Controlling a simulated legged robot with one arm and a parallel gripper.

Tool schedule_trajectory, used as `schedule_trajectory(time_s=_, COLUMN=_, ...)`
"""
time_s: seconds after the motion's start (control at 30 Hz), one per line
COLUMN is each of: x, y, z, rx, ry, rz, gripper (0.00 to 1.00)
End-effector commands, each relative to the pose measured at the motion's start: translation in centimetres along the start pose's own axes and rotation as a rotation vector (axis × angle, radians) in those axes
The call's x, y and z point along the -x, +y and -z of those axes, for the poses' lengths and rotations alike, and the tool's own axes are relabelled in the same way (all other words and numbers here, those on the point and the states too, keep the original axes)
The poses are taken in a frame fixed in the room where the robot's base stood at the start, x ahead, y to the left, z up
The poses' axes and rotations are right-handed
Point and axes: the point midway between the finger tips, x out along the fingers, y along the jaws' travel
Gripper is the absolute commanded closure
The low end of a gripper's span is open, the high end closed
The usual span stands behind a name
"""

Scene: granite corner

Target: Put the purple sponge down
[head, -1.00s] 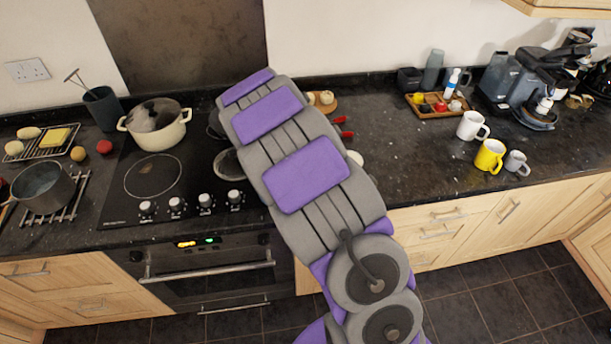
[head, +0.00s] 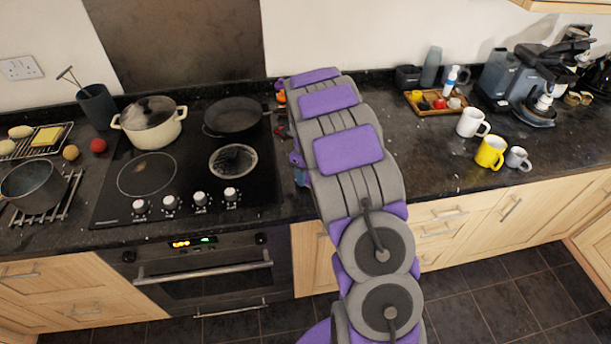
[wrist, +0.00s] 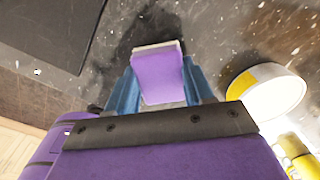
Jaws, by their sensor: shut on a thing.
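The purple sponge (wrist: 159,78) shows in the wrist view, a block with a pale edge at its far end. My gripper (wrist: 161,86) is shut on it, with a blue finger on each side. The sponge is over the dark speckled counter (wrist: 215,25); I cannot tell whether it touches it. A dark patch, perhaps shadow, lies around it. In the head view my arm hides the sponge, and only a little blue of my gripper (head: 302,177) shows at the arm's left side.
A white round item with yellow (wrist: 268,90) is close right of the gripper in the wrist view. The black hob (head: 185,170) is left of my arm, with a frying pan (head: 234,116) and cream pot (head: 150,124). Mugs (head: 490,152) stand right; counter between is clear.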

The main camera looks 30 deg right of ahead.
Motion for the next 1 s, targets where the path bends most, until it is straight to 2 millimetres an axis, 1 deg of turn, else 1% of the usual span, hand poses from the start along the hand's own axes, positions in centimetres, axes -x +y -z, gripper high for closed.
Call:
schedule_trajectory(time_s=0.03, x=-0.7, y=-0.11, z=0.07, rx=-0.001, ry=-0.001, rz=-0.001, gripper=0.81)
schedule_trajectory(time_s=0.07, x=-0.81, y=-0.15, z=0.08, rx=-0.001, ry=-0.002, rz=0.0, gripper=0.81)
schedule_trajectory(time_s=0.3, x=-0.67, y=0.1, z=-0.08, rx=-0.001, ry=-0.001, rz=0.003, gripper=0.81)
schedule_trajectory(time_s=0.33, x=-0.69, y=0.15, z=-0.11, rx=-0.001, ry=-0.001, rz=0.003, gripper=0.47)
schedule_trajectory(time_s=0.6, x=-0.66, y=0.28, z=-0.15, rx=-0.001, ry=0.0, rz=0.003, gripper=0.22)
schedule_trajectory(time_s=0.87, x=-0.65, y=0.04, z=0.0, rx=-0.001, ry=-0.001, rz=0.001, gripper=0.22)
schedule_trajectory(time_s=1.0, x=0.08, y=0.11, z=-0.04, rx=-0.001, ry=-0.001, rz=0.002, gripper=0.22)
